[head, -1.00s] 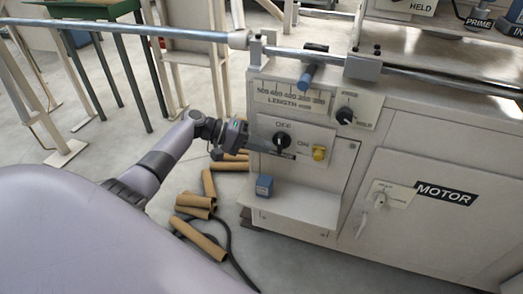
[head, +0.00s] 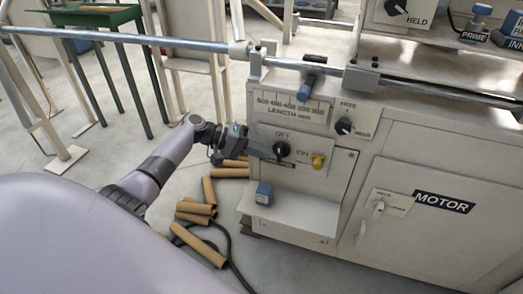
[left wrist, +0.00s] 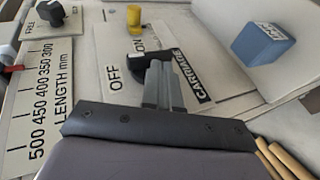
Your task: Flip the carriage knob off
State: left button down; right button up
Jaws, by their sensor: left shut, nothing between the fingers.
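The carriage knob (head: 281,149) is a black rotary knob on the white machine panel between the OFF and ON labels. It also shows in the left wrist view (left wrist: 138,57), partly hidden behind my fingers; I cannot tell exactly which way its pointer faces. My left gripper (head: 264,152) is shut and empty, just left of the knob in the head view. In the left wrist view its fingertips (left wrist: 160,72) overlap the knob's edge, in front of the CARRIAGE label (left wrist: 192,78). I cannot tell whether they touch the knob. My right gripper is not in view.
A yellow button (head: 318,161) sits right of the knob. A blue block (head: 264,194) stands on the ledge below. The FREE knob (head: 344,126) is up to the right. Cardboard tubes (head: 203,247) lie on the floor beneath my arm.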

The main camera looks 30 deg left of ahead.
pick_arm(q)
jog(key=p+v, duration=0.1)
jog(key=v, duration=0.6)
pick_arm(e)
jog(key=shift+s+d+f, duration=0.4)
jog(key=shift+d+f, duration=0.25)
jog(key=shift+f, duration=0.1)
pick_arm(q)
jog(key=shift+s, duration=0.1)
